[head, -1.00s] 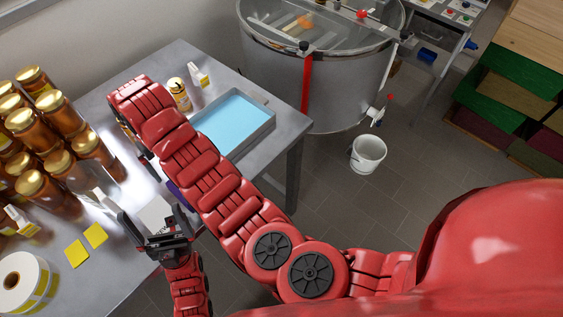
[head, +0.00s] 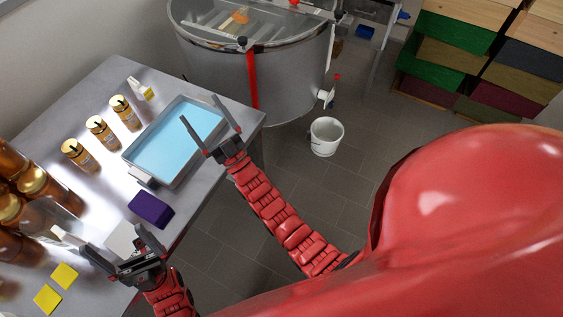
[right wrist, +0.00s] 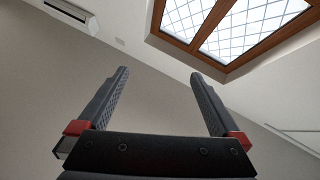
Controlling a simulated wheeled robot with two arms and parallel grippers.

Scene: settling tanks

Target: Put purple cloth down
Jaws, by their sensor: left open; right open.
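The purple cloth (head: 151,208) is a folded block lying on the grey metal table (head: 93,104), near its front edge and below the blue tray. No gripper touches it. My left gripper (head: 110,262) is open and empty at the table's front edge, below and left of the cloth. My right gripper (head: 209,130) is open, its fingers pointing up near the tray's right side in the head view. In the right wrist view its two fingers (right wrist: 160,95) are spread with nothing between them, facing the ceiling and a skylight.
The tray (head: 205,107) holds light blue liquid or lining. Several amber jars (head: 97,129) stand left of it, with more jars (head: 40,187) at the far left. Yellow notes (head: 48,298) lie at the front. A steel tank (head: 215,70) and white bucket (head: 326,136) stand beyond the table.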

